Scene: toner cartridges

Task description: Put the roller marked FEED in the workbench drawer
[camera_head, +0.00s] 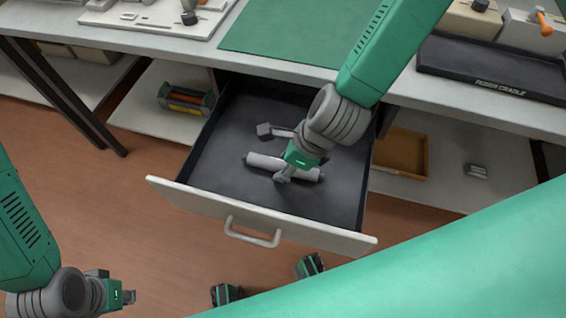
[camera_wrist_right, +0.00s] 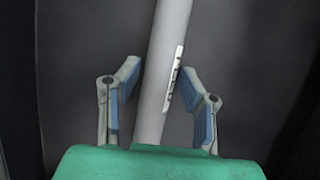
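The pale grey roller (camera_head: 262,162) lies on the dark floor of the open workbench drawer (camera_head: 330,235). It also shows in the right wrist view (camera_wrist_right: 152,110), with a light label strip along its side; the marking is too oblique to read. My right gripper (camera_head: 284,177) reaches down into the drawer at the roller. In the right wrist view its fingers (camera_wrist_right: 160,76) stand apart on either side of the roller, with a visible gap to each finger. My left gripper (camera_head: 130,297) is low at the left, outside the drawer; its finger opening is unclear.
A small grey part (camera_head: 265,130) lies in the drawer behind the roller. A black tray marked FUSER CRADLE (camera_head: 490,85) and a green mat (camera_head: 290,40) are on the workbench. The lower shelf holds an orange-brown tray (camera_head: 405,152) and a toner cartridge (camera_head: 186,97).

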